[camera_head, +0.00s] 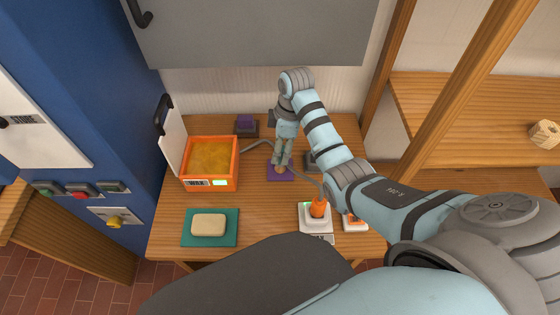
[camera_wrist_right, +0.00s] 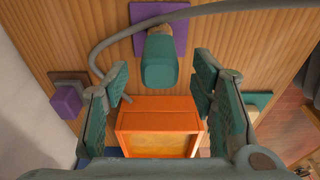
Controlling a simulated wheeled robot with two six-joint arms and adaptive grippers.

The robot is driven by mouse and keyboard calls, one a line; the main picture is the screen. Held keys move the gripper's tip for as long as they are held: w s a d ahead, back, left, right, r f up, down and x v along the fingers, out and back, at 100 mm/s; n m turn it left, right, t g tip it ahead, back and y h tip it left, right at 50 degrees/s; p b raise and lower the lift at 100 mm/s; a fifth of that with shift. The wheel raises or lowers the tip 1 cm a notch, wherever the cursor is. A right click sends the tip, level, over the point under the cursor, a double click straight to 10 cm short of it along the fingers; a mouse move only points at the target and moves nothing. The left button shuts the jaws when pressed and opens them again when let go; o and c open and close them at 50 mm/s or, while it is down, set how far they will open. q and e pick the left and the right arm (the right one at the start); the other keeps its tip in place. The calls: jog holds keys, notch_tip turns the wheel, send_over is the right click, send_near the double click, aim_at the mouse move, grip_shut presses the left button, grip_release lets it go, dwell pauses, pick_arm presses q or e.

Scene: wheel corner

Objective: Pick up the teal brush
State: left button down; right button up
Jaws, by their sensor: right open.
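The teal brush (camera_wrist_right: 159,66) has a teal block-shaped end facing the right wrist camera and a tan part behind it. It stands at a purple mat (camera_wrist_right: 144,12), which also shows in the head view (camera_head: 271,175). My right gripper (camera_head: 282,161) points down over this mat and hides most of the brush in the head view. In the right wrist view its two padded fingers are open, one on each side of the brush in the picture, with gaps visible. I cannot tell whether the brush is between the fingertips in depth. My left gripper is not in view.
An orange box (camera_head: 234,168) with yellowish contents stands left of the mat. A beige block (camera_head: 208,225) lies on a teal mat at the front left. An orange object (camera_head: 318,208) sits in a white holder at the front right. A grey cable runs past the mat.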

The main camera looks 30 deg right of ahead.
jog(key=f, duration=0.1)
jog(key=f+b, duration=0.1)
jog(key=f, duration=0.3)
jog(key=shift+w+a, duration=0.15)
jog(key=shift+a, duration=0.1)
jog(key=shift+c, duration=0.6)
jog(key=shift+r, duration=0.1)
grip_shut()
